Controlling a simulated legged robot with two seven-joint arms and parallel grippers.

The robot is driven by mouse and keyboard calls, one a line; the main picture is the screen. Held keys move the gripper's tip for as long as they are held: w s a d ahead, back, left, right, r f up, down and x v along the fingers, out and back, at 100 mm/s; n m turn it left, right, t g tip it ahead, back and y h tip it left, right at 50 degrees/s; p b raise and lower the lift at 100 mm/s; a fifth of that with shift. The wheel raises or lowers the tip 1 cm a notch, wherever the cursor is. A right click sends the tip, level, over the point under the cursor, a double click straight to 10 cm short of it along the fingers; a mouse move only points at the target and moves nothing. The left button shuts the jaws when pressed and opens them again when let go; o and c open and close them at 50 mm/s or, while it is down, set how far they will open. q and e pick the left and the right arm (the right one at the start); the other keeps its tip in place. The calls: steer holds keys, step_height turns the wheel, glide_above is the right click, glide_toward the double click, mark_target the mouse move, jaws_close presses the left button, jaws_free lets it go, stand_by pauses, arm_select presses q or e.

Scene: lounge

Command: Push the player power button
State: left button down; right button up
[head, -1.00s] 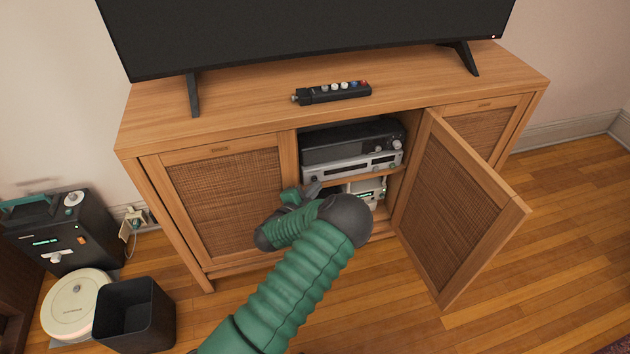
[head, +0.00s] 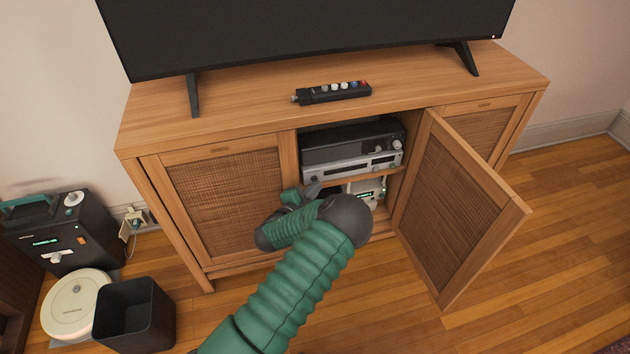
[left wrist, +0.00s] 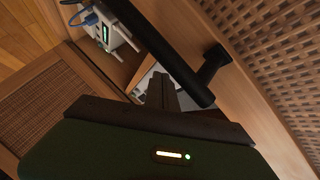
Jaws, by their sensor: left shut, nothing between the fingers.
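In the head view, a silver player-like unit (head: 352,167) sits on the upper shelf of the open cabinet bay, with a black unit (head: 350,142) on top of it. I cannot tell for sure which one the task calls the player, and I cannot make out a power button. My left gripper (head: 313,190) is shut and empty, just below the left end of the silver unit's front. I cannot tell whether it touches. In the left wrist view the closed fingers (left wrist: 161,90) point up, with a pale surface partly hidden behind them. My right gripper is not in view.
The cabinet door (head: 455,215) stands open at right; the left door (head: 228,205) is shut. A dark bar handle (left wrist: 160,50) is close to my fingers. A white device (left wrist: 110,30) with cables is on the lower shelf.

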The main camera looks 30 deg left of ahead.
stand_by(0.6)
arm_select(q)
steer(key=shift+w+a+r, duration=0.1)
steer(key=shift+w+a, duration=0.15)
steer(key=shift+a, duration=0.1)
steer(key=shift+s+d, duration=0.1)
steer(key=shift+s+d+p, duration=0.2)
steer(key=shift+d+p, duration=0.05)
steer(key=shift+p, duration=0.15)
steer(key=shift+d, duration=0.1)
steer(key=shift+s+d+p, duration=0.85)
steer(key=shift+s+d, duration=1.1)
steer(key=shift+d, duration=0.25)
